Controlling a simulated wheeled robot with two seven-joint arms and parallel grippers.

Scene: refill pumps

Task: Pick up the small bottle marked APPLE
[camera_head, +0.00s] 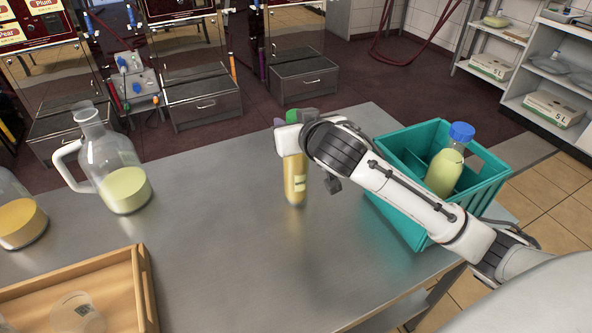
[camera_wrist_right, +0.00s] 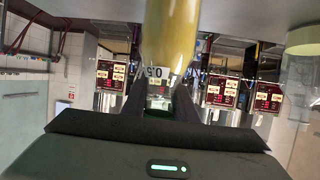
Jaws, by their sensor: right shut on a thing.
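My right gripper (camera_head: 290,138) is shut on a small clear bottle (camera_head: 295,182) of yellow-orange liquid, near the middle of the steel table. The bottle is upright; I cannot tell whether its base touches the table. Its top is mostly hidden by the gripper, with a bit of green showing there. In the right wrist view the bottle (camera_wrist_right: 170,35) is between the fingers of the right gripper (camera_wrist_right: 160,100), and a white label reads "0.5". I cannot read APPLE on it. My left gripper is not in view.
A teal crate (camera_head: 408,225) at the right holds a blue-capped bottle (camera_head: 446,170) of pale yellow-green liquid. A jug (camera_head: 125,188) of similar liquid and an orange-filled jug (camera_head: 20,222) stand left. A wooden tray (camera_head: 143,285) holds a clear vessel (camera_head: 78,315). The table's front middle is clear.

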